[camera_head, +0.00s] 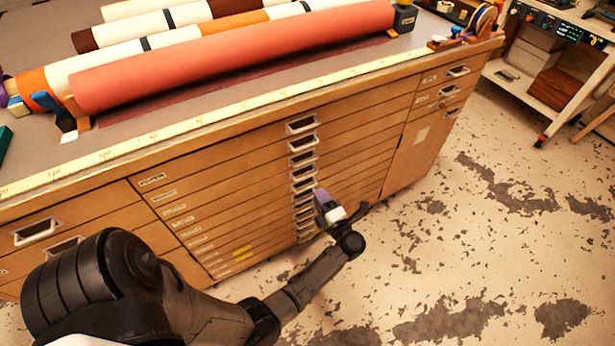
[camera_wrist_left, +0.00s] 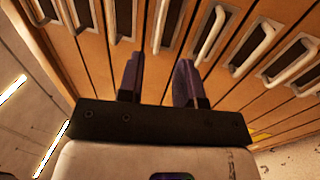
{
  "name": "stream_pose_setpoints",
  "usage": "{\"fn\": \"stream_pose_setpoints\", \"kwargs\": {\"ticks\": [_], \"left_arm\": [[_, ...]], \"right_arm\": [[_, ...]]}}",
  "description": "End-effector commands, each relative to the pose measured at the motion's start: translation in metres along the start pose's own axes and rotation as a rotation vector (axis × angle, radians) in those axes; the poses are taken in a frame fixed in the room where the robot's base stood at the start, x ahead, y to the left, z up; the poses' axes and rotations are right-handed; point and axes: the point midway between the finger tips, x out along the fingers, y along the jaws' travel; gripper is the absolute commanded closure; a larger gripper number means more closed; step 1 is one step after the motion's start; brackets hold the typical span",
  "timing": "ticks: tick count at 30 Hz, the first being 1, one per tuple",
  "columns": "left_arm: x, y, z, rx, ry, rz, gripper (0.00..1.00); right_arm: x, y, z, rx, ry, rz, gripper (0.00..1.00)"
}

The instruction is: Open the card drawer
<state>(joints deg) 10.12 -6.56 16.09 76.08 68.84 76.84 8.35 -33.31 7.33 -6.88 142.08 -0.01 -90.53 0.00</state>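A wooden cabinet has a middle stack of several shallow drawers (camera_head: 245,188), all looking shut, with a column of metal handles (camera_head: 303,160). Small labels (camera_head: 174,208) run down the drawers' left side, two of them yellow; I cannot read which is the card drawer. My left gripper (camera_head: 323,197) is in front of the lower handles, just right of their column. In the left wrist view its two purple fingers (camera_wrist_left: 159,80) stand apart with nothing visible between them. Handles (camera_wrist_left: 209,33) show beyond and beside the fingertips; I cannot tell whether they touch. My right gripper is out of view.
Rolls, including a large red one (camera_head: 235,58), lie on the cabinet top, with a measuring strip (camera_head: 200,125) along its front edge. A wider drawer handle (camera_head: 36,232) is at left. Bare worn floor (camera_head: 450,240) lies right, with a shelf unit (camera_head: 545,75) beyond.

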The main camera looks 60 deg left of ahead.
Motion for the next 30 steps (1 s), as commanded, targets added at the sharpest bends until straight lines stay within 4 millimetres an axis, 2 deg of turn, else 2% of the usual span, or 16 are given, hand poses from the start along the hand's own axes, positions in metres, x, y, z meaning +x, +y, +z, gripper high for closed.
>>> {"fn": "stream_pose_setpoints", "kwargs": {"ticks": [6, 13, 21, 30], "left_arm": [[0.041, -0.002, 0.0, -0.001, 0.0, 0.003, 0.68], [0.07, -0.001, 0.0, -0.001, 0.0, 0.002, 0.68], [0.084, 0.0, 0.0, 0.0, -0.001, 0.0, 0.68], [0.085, 0.0, 0.0, 0.0, -0.001, 0.0, 0.68]], "right_arm": [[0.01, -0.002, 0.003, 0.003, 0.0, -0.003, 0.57], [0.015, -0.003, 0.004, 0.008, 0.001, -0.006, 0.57], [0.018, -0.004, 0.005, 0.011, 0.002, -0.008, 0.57], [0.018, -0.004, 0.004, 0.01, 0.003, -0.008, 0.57]]}}
